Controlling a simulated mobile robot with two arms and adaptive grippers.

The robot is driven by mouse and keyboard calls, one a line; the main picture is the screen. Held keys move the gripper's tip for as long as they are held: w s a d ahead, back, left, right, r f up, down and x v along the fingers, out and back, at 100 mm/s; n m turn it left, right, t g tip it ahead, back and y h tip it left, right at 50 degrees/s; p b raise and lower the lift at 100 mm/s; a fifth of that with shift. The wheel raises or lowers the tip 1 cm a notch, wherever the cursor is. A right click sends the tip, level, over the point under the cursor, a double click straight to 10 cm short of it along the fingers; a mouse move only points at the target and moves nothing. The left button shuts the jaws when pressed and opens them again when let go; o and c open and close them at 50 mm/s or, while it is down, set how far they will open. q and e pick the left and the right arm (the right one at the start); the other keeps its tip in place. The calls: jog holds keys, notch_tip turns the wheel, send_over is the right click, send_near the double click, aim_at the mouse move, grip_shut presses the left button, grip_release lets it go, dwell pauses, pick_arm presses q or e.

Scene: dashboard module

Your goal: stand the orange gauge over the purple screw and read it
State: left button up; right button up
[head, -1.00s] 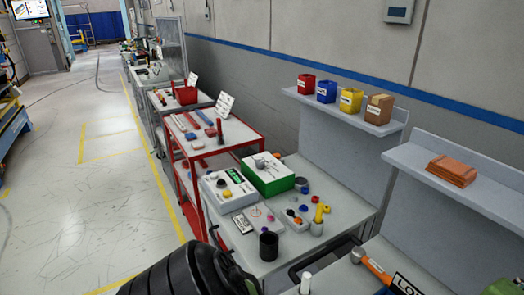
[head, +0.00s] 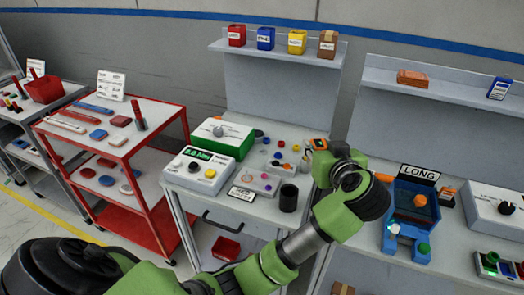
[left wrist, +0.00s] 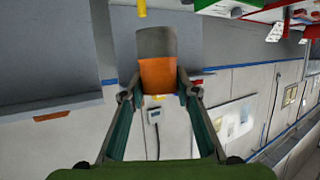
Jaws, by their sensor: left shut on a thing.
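My left gripper (head: 328,150) is over the right part of the grey bench (head: 232,216) in the head view. Several small coloured round heads lie on the bench left of the gripper, apart from the gauge. They are too small to single out the purple screw surely. My right gripper is not in view.
A black cup (head: 289,198) stands at the bench's front, beside a white box with a green display (head: 196,170). A green-and-white box (head: 222,138) is behind. A blue fixture (head: 409,215) stands right of my arm. A red cart (head: 113,149) is at left.

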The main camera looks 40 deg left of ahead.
pick_arm(q)
jog(key=shift+w+a+f+n+g+y, duration=0.1)
jog(key=shift+a+f+n+g+y, duration=0.8)
jog(key=shift+a+f, duration=1.65)
jog(key=shift+s+a+f+n+g+y, duration=0.1)
jog(key=shift+a+f+n+g+y, duration=0.4)
jog(key=shift+a+f+n+g, duration=1.45)
jog(key=shift+w+a+f+n+g+y, duration=0.1)
jog(key=shift+a+f+n+g+y, duration=0.45)
jog(key=shift+a+f, duration=2.65)
jog(key=shift+d+f, duration=0.25)
jog(key=shift+f, duration=0.5)
jog(key=shift+d+f, duration=0.2)
jog(key=shift+f, duration=0.55)
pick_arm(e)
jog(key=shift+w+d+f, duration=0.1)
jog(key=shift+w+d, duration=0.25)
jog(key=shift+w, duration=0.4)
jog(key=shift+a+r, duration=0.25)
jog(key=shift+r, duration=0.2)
pick_arm(q)
jog(key=shift+f, duration=0.15)
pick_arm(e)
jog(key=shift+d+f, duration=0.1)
